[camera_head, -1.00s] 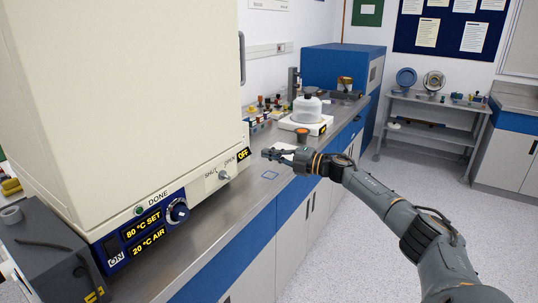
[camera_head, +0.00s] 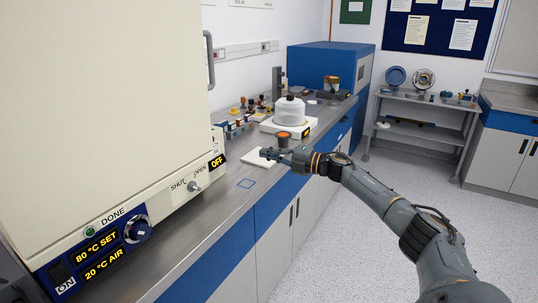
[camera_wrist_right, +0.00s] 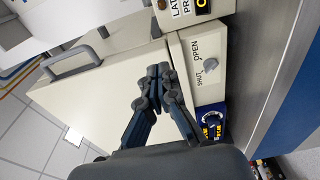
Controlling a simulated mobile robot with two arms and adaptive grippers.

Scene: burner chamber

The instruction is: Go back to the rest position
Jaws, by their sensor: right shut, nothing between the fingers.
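My right gripper (camera_head: 268,153) is shut and empty, held over the front part of the steel bench, to the right of the oven's OFF label. Its closed fingers also show in the right wrist view (camera_wrist_right: 158,76), in front of the cream oven (camera_wrist_right: 95,88). The arm reaches in from the lower right of the head view. The oven (camera_head: 95,90) fills the left of that view, with a SHUT/OPEN knob (camera_head: 194,186) and a panel reading 80 °C SET and 20 °C AIR (camera_head: 97,255). My left gripper is not in view.
A blue cabinet (camera_head: 328,68) stands behind. The grey floor (camera_head: 400,180) is open at the right, before a shelf cart (camera_head: 425,115).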

